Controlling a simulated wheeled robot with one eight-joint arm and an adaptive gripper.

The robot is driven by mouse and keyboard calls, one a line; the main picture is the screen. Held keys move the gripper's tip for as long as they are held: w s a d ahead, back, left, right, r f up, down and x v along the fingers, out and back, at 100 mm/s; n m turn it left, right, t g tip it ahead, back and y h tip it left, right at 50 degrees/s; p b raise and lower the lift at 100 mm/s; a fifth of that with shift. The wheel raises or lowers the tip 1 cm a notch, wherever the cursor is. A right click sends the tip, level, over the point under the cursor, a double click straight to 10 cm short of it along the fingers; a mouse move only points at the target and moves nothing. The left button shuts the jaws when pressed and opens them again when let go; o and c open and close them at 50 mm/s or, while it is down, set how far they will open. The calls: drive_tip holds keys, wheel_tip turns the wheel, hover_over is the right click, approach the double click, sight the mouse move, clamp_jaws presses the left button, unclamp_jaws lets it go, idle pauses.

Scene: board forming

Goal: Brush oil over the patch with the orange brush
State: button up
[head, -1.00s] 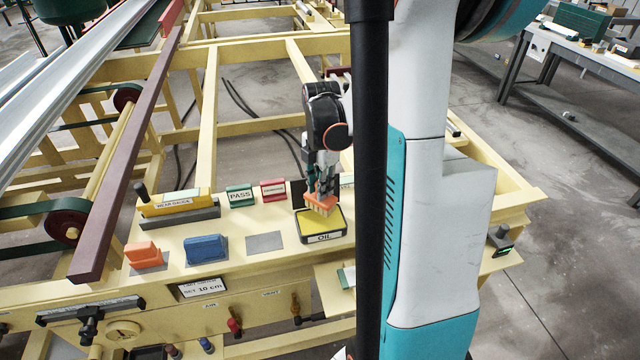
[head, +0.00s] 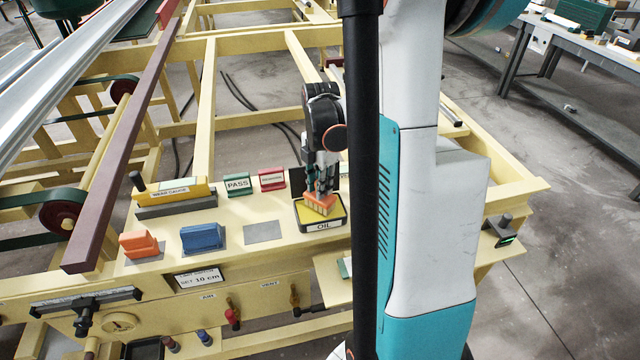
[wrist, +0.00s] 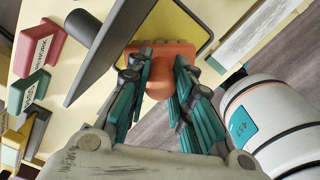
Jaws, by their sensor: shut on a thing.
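The orange brush (head: 320,201) is in my gripper (head: 322,188), bristles down, over the oil tray (head: 322,226). The tray is dark-rimmed with a yellow inside and an OIL label. The bristles appear to be at the yellow surface; exact contact is hard to tell. In the wrist view, my gripper (wrist: 160,88) has its fingers on both sides of the orange brush handle (wrist: 160,85), with the yellow tray inside (wrist: 185,22) beyond. A flat grey patch (head: 263,232) lies bare on the bench, left of the tray; I cannot tell whether it is the task's patch.
An orange block (head: 138,244) and a blue block (head: 202,237) stand left of the grey patch. A yellow wear gauge (head: 175,190), a green PASS block (head: 237,184) and a red block (head: 271,179) stand behind. A long dark red bar (head: 120,150) runs at left.

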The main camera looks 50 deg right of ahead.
drive_tip(key=shift+f+b, duration=0.55)
drive_tip(key=shift+b, duration=0.05)
idle(1.7)
drive_tip(key=shift+r, duration=0.15)
drive_tip(key=shift+r+p, duration=2.45)
drive_tip(key=shift+r, duration=0.95)
